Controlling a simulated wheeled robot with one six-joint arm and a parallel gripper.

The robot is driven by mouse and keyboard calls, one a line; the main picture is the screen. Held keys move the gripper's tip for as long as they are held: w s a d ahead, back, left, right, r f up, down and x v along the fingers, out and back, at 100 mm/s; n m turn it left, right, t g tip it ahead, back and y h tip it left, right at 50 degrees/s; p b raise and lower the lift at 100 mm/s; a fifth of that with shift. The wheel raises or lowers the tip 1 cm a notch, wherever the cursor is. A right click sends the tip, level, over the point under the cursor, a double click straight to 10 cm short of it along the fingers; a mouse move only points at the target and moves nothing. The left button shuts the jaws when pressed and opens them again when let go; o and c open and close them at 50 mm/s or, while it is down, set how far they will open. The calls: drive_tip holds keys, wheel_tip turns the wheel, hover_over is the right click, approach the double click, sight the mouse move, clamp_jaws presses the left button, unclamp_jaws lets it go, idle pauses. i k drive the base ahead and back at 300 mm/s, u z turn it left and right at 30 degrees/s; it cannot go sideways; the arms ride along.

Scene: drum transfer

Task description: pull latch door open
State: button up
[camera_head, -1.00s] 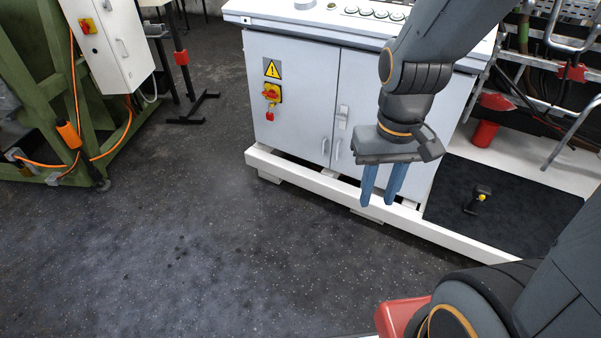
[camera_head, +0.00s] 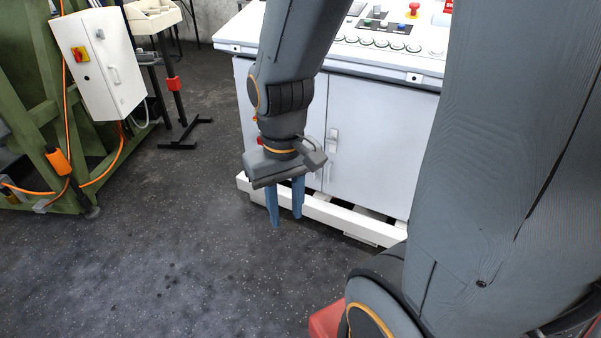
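A white control cabinet (camera_head: 378,145) stands behind my arm, with its doors closed. A pale latch (camera_head: 332,140) sits by the seam between its doors, and a small handle (camera_head: 328,173) is below it. My gripper (camera_head: 286,218) points down in front of the cabinet's lower left part. Its two blue fingers are apart with nothing between them, and it does not appear to touch the cabinet. My arm hides much of the left door, including most of its red switch.
The cabinet's white base rail (camera_head: 347,216) runs along the floor. A green machine frame (camera_head: 30,95) at left carries a white box (camera_head: 103,65) and orange cables. A dark stand (camera_head: 176,95) is behind. The dark floor (camera_head: 170,240) at front left is clear.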

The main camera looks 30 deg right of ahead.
sight(381, 130)
drive_tip(key=z, duration=0.05)
drive_tip(key=i, duration=1.1)
drive_tip(key=z, duration=0.7)
